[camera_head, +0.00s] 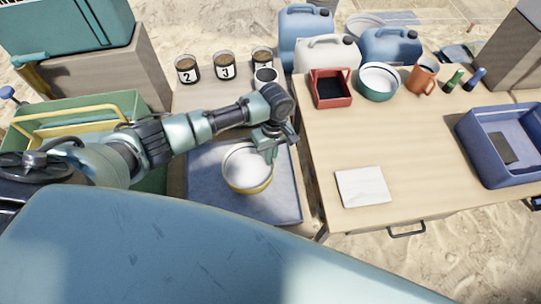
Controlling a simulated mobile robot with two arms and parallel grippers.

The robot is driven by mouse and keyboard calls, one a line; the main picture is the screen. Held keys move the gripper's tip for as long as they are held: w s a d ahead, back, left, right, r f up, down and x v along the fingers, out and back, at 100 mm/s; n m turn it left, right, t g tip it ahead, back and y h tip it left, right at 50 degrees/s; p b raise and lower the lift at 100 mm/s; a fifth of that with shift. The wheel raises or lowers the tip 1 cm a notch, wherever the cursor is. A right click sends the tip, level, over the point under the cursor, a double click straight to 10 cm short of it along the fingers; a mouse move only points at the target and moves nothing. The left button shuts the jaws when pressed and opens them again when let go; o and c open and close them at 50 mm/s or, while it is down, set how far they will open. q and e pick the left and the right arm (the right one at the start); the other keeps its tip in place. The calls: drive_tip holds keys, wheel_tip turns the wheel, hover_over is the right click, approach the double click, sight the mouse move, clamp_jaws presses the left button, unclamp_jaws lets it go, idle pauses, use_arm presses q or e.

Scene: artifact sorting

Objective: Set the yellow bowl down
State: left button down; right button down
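The yellow bowl (250,188), white inside with a yellow outer side, is upright over the blue-grey mat (205,190) on the left table. My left gripper (270,154) comes in from above at the bowl's far right rim, with its fingers shut on that rim. The bowl's underside is hidden, so I cannot tell whether it touches the mat. My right gripper is not in view.
The right table holds a red tray (346,97), a green bowl (378,94), an orange mug (424,76), a white sheet (362,187) and a blue crate (486,167). Its middle is clear.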

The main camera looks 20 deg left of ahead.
use_arm(q)
drive_tip(key=c, duration=1.7)
unclamp_jaws()
drive_tip(key=r, duration=0.4)
drive_tip(key=w+r, duration=0.1)
drive_tip(key=r, duration=0.7)
drive_tip(key=shift+w, duration=0.35)
